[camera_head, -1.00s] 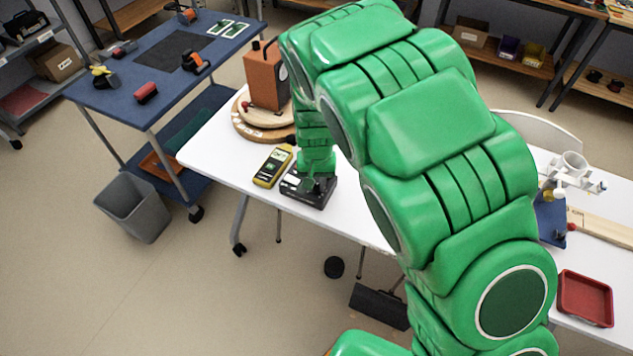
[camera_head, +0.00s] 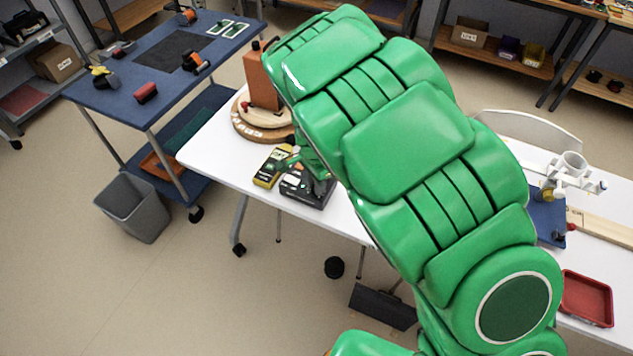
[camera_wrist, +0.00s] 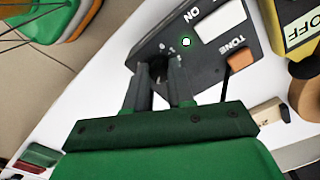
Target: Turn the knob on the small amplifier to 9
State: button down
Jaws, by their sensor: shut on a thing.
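The small amplifier is a dark box (camera_head: 305,194) on the white table, right beside a yellow meter (camera_head: 266,172). In the head view my arm covers much of the gripper.
The yellow meter, marked OFF in the wrist view (camera_wrist: 293,33), stands close to the amplifier. An orange box (camera_head: 262,80) on a round wooden base (camera_head: 250,125) is behind. A red tray (camera_head: 585,298) is at the table's right. A grey bin (camera_head: 135,207) stands on the floor.

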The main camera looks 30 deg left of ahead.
jog(key=m, duration=0.3)
jog(key=shift+w+r+m, duration=0.1)
jog(key=shift+m, duration=0.2)
jog(key=m, duration=0.3)
jog(key=shift+m, duration=0.3)
jog(key=m, duration=0.3)
jog(key=shift+m, duration=2.4)
jog(key=c, duration=1)
grip_release()
jog(key=shift+o, duration=0.2)
